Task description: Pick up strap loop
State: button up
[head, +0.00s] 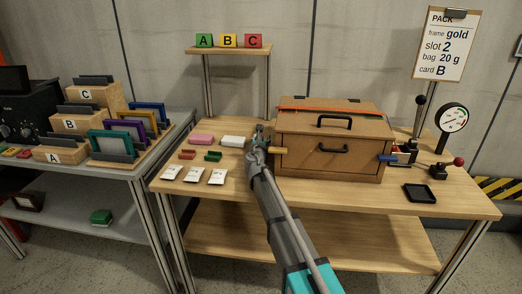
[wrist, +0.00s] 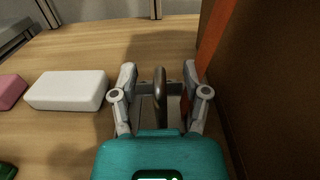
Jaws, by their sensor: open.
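A dark ring (wrist: 160,95), which looks like the strap loop, stands edge-on between the fingers of my gripper (wrist: 159,75) in the wrist view. The fingers are open, one on each side of it, with gaps showing. In the head view the strap (head: 330,112) runs across the top of the brown box (head: 300,150). My gripper (head: 259,135) is at the box's left side there, and the loop is too small to make out.
A white block (wrist: 68,90) lies left of my gripper on the wooden table (head: 205,130), with a pink block (head: 200,139) beyond it. The box wall (wrist: 265,90) is close on the right. White packets (head: 195,174) lie at the front left. A shelf (head: 228,50) stands behind.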

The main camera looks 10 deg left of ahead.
aim_at(262, 136)
grip_shut()
jog(key=shift+r, duration=0.15)
dwell(0.4)
notch_tip(262, 136, up, 10)
jog(key=p, duration=1)
jog(key=shift+f, duration=0.2)
dwell(0.4)
